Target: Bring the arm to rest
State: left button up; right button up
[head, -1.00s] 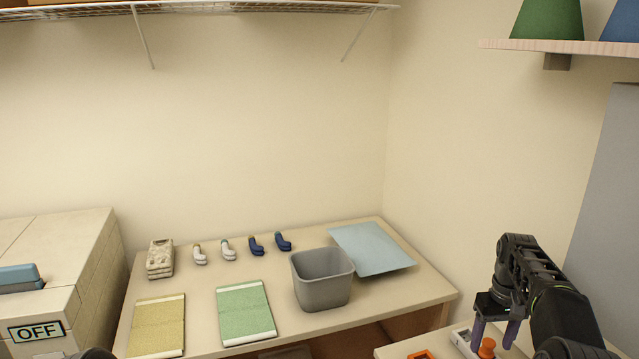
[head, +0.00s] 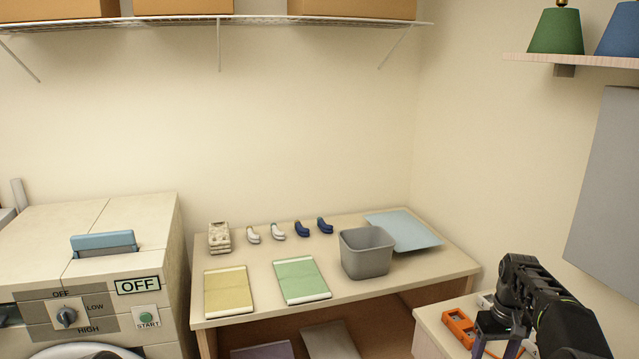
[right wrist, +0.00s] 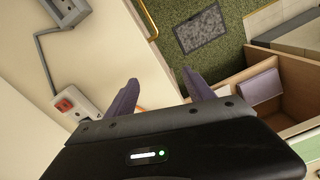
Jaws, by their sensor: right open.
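My right gripper (head: 497,347) is at the lower right of the head view, above the small side table (head: 432,323). Its two purple fingers point down, partly cut off by the frame. In the right wrist view, the fingers (right wrist: 160,92) are spread apart with nothing between them. My right forearm is bent and comes in from the lower right.
The work table (head: 330,293) holds a grey bin (head: 366,255), a yellow mat (head: 228,292), a green mat (head: 301,280) and inhaler-like items (head: 276,231). A washer (head: 120,225) stands left. The wrist view shows a red-switched strip (right wrist: 72,106).

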jog(key=s+a+f+y, duration=0.1)
jog(key=s+a+f, duration=0.4)
jog(key=a+f, duration=0.5)
jog(key=s+a+f+y, duration=0.1)
jog(key=s+a+f, duration=0.3)
jog(key=a+f, duration=0.65)
pick_arm(q)
jog(key=shift+w+d+f+b, duration=0.1)
jog(key=shift+w+f+b, duration=0.05)
jog(key=shift+f+b, duration=0.4)
jog(key=shift+w+d+f+b, duration=0.1)
jog(key=shift+f+b, duration=0.35)
jog(key=shift+b, duration=0.05)
pick_arm(e)
jog(key=s+a+f, duration=0.3)
jog(key=s, duration=0.6)
jog(key=s+a+f+m+y, duration=0.1)
jog(key=s+a, duration=0.3)
jog(key=s, duration=0.4)
jog(key=s+a+f, duration=0.4)
jog(key=s, duration=0.5)
jog(key=shift+s+a+f+m+y, duration=0.25)
jog(key=shift+s+f+m+y, duration=0.05)
jog(key=shift+f+m+y, duration=0.1)
jog(key=shift+r, duration=0.1)
jog(key=shift+c, duration=0.3)
